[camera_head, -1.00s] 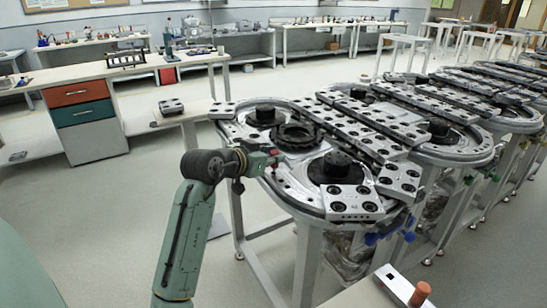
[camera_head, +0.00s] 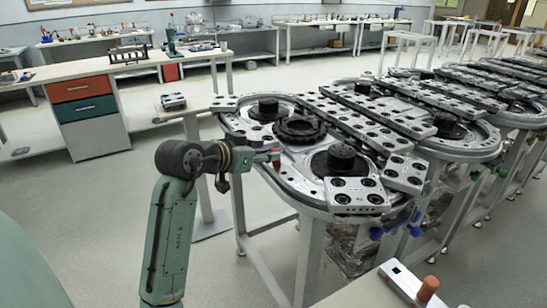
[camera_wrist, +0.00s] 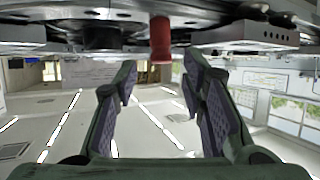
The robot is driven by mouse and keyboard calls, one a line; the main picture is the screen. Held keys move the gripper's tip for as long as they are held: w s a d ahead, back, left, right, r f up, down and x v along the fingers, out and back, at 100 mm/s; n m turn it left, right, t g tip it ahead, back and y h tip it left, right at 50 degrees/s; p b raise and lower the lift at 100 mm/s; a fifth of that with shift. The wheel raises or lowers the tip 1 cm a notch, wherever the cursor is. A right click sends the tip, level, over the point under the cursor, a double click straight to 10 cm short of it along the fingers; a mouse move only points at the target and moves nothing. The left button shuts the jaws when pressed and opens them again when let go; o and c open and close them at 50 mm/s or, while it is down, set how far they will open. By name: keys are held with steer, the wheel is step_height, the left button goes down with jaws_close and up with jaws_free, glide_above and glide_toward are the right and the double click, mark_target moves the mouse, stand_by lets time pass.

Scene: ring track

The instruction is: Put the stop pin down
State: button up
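The stop pin, a red cylinder, shows in the wrist view (camera_wrist: 161,41), which is upside down. It stands upright at the near edge of the ring track (camera_wrist: 60,33). My gripper (camera_wrist: 160,72) is open, its two fingers well apart with nothing between their pads. The pin lies between the fingertips in the picture, apparently just beyond them and not touched. In the head view my gripper (camera_head: 268,156) is at the left edge of the track (camera_head: 290,195). A small red part of the pin (camera_head: 276,163) shows there; its base is hard to make out.
Dark round hubs (camera_head: 341,157) and drilled metal blocks (camera_head: 357,195) sit on the track. A white box with an orange-red knob (camera_head: 428,289) is at the bottom right. A workbench with drawers (camera_head: 85,108) stands at left.

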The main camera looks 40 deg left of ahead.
steer(key=b+v, duration=0.1)
steer(key=v, duration=0.5)
stand_by(0.5)
